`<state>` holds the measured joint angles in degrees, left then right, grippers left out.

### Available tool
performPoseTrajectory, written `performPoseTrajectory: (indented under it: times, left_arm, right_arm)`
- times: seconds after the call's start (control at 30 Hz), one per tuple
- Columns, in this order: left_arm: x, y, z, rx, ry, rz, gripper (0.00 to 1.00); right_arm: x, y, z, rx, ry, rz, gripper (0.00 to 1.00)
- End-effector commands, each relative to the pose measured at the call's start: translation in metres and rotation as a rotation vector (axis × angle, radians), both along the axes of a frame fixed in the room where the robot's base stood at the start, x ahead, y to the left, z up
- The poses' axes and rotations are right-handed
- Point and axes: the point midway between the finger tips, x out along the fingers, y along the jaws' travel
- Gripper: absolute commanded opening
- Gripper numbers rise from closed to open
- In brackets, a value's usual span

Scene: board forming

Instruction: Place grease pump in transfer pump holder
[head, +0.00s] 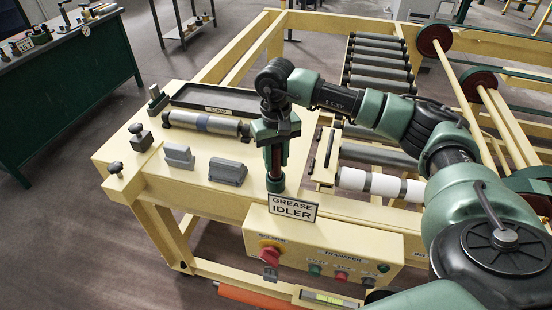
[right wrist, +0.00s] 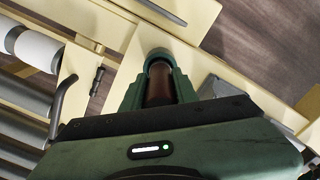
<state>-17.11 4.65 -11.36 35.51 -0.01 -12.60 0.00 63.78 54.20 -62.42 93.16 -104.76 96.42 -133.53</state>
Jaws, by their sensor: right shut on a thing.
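My right gripper (head: 274,150) points down over the front right corner of the cream table and is shut on the grease pump. The pump shows as a dark red-brown barrel (head: 277,160) with a green lower end (head: 275,184), held upright. In the right wrist view, the pump's brown barrel (right wrist: 160,88) shows between the green fingers. The pump's lower end is just behind the GREASE IDLER sign (head: 293,207). I cannot pick out the transfer pump holder, nor tell whether the pump touches it. My left gripper is not in view.
Two grey blocks (head: 228,171) (head: 178,155) stand left of the pump. A metal roller (head: 205,124) and a black SCRAP tray (head: 219,97) lie behind. A TRANSFER control box (head: 325,243) is on the front. White rollers (head: 380,184) are to the right.

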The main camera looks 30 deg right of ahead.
Motion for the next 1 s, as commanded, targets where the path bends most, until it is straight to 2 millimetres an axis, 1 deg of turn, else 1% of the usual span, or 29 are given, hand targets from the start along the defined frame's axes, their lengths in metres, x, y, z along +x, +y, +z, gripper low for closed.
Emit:
performPoseTrajectory:
  times: [0.03, 0.07, 0.1, 0.13, 0.4, 0.5, 0.57, 0.67, 0.8, 1.0]
  left_arm:
    - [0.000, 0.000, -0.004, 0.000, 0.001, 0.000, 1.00]
    - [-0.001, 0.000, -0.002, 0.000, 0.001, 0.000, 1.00]
    - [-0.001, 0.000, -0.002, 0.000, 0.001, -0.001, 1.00]
    - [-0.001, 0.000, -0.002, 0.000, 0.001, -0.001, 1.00]
    - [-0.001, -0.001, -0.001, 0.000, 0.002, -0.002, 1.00]
    - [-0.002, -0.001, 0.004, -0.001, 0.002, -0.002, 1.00]
    - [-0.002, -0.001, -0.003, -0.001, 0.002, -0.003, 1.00]
    - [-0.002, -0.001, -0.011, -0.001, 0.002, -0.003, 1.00]
    - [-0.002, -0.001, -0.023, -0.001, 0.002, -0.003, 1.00]
    - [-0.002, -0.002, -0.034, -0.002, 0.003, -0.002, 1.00]
  right_arm:
    - [0.000, 0.000, -0.003, 0.001, -0.001, 0.000, 0.00]
    - [0.000, 0.000, -0.002, 0.000, 0.000, 0.000, 0.37]
    - [0.000, 0.000, -0.001, 0.000, 0.000, 0.000, 0.48]
    - [0.000, 0.000, -0.001, 0.000, 0.000, 0.000, 0.51]
    - [0.000, 0.000, -0.001, 0.000, 0.000, 0.000, 0.51]
    - [0.000, 0.000, 0.004, 0.000, 0.000, 0.000, 0.51]
    - [0.001, 0.000, 0.006, 0.000, -0.003, -0.001, 0.51]
    - [0.001, 0.000, 0.022, 0.001, -0.005, -0.001, 0.51]
    - [0.002, 0.000, 0.053, 0.001, -0.008, 0.000, 0.51]
    - [0.001, 0.001, 0.094, 0.001, -0.004, 0.001, 0.51]
